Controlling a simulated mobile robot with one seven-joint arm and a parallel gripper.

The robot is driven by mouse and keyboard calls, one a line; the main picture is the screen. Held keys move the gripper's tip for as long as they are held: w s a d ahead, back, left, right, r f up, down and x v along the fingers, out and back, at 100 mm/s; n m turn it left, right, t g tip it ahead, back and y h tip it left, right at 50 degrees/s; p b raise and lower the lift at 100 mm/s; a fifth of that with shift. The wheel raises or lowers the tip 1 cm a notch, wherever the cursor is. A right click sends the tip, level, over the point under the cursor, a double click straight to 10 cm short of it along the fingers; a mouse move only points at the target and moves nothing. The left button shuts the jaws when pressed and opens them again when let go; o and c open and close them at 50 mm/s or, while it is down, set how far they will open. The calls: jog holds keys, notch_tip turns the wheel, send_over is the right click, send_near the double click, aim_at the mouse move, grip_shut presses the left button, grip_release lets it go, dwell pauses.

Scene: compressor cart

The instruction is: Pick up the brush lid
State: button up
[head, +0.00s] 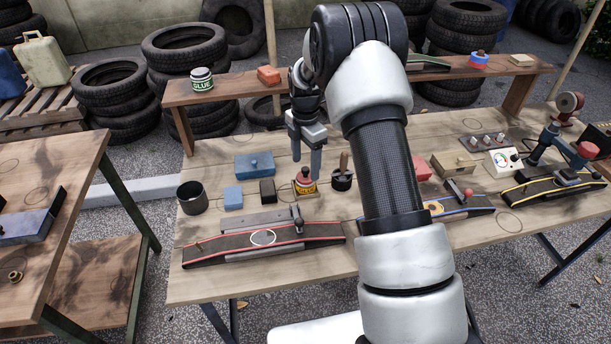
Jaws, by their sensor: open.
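A small yellow and red tin (304,187) stands on the middle workbench, with a brownish lid and knob (305,173) on top. This looks like the brush lid, but it is small and any brush under it is hidden. My gripper (306,160) points down above the tin. Its two fingers are apart with nothing seen between them. The fingertips appear just above the knob; I cannot tell whether they touch it. A dark round pot (342,182) with an upright brown handle (344,162) stands just right of the tin.
A blue box (254,165), a light blue block (233,198), a black block (268,191) and an open dark cup (192,197) stand left of the tin. A red-edged strip fixture (262,242) lies in front. A raised shelf (235,88) behind bears a glue tin (202,79).

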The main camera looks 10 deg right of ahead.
aim_at(306, 168)
notch_tip(306, 168, down, 2)
jog(key=shift+f, duration=0.25)
jog(key=c, duration=1.1)
jog(key=shift+r, duration=0.1)
jog(key=shift+r, duration=0.1)
notch_tip(306, 168, up, 10)
jog(key=shift+f, duration=0.1)
jog(key=shift+o, duration=0.9)
jog(key=shift+c, duration=0.5)
